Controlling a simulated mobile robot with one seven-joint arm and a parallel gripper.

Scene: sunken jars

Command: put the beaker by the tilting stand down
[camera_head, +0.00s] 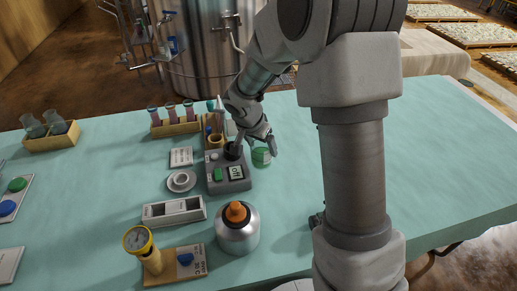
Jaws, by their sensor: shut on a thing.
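A small beaker with green contents (261,158) is at the middle of the teal table, just right of a grey device. My gripper (258,147) points down at it from above and is shut on it, with one finger visible at its right side. My wrist hides part of the beaker's top. I cannot tell whether the beaker's base touches the table.
The grey device (229,184) with a green button and display stands close left of the beaker. The table to the right is clear beyond my arm.

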